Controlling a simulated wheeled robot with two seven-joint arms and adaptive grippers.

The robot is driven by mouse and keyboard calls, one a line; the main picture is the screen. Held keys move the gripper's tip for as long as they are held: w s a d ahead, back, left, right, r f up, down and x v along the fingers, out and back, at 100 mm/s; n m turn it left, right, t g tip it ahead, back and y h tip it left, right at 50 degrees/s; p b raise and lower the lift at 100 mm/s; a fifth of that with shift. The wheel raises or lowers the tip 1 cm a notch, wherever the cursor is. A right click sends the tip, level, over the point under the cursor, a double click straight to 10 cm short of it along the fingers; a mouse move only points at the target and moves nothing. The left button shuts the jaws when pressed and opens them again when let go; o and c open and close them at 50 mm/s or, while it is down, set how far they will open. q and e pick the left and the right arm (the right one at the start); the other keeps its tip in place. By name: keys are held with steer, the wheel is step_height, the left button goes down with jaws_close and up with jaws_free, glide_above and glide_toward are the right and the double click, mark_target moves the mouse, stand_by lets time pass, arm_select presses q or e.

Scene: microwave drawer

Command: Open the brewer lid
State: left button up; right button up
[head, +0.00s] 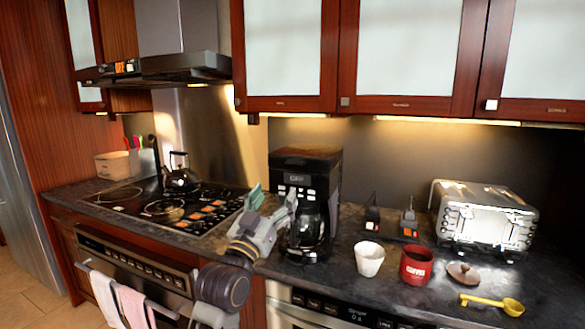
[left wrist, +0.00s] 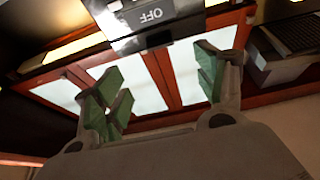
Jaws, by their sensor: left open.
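The black coffee brewer (head: 322,185) stands on the dark counter under the wall cabinets. Its lid (head: 305,158) appears closed on top. The glass carafe (head: 304,228) sits in its lower part. My left gripper (head: 271,201) is open and empty, in front and to the left of the brewer, below its lid. One finger overlaps the brewer's front in the head view; I cannot tell if they touch. In the left wrist view, the open green-padded fingers (left wrist: 160,86) point up, and the brewer's front with an OFF label (left wrist: 150,14) shows beyond them. My right gripper is not in view.
A white cup (head: 369,259), a red canister (head: 416,265), a brown lid (head: 463,273) and a yellow scoop (head: 492,303) lie right of the brewer. A toaster oven (head: 486,215) stands farther right. The stove with a kettle (head: 180,175) is left. Wall cabinets (head: 403,55) hang above the brewer.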

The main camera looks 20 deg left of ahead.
mark_target(294, 164)
arm_select(q)
steer(key=shift+p+x, duration=0.5)
steer(key=shift+x, duration=4.2)
steer(key=shift+w+r, duration=0.35)
steer(key=shift+w, duration=0.25)
steer(key=shift+w+r, duration=0.2)
steer(key=shift+w, duration=0.4)
steer(key=shift+w+r, duration=0.2)
steer(key=shift+w, duration=0.2)
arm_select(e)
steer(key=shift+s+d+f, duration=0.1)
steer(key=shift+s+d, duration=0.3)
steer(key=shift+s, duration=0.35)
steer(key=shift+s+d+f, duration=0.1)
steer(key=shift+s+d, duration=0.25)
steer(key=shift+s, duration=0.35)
arm_select(q)
steer(key=shift+c, duration=0.4)
steer(key=c, duration=1.4)
steer(key=shift+o, duration=0.2)
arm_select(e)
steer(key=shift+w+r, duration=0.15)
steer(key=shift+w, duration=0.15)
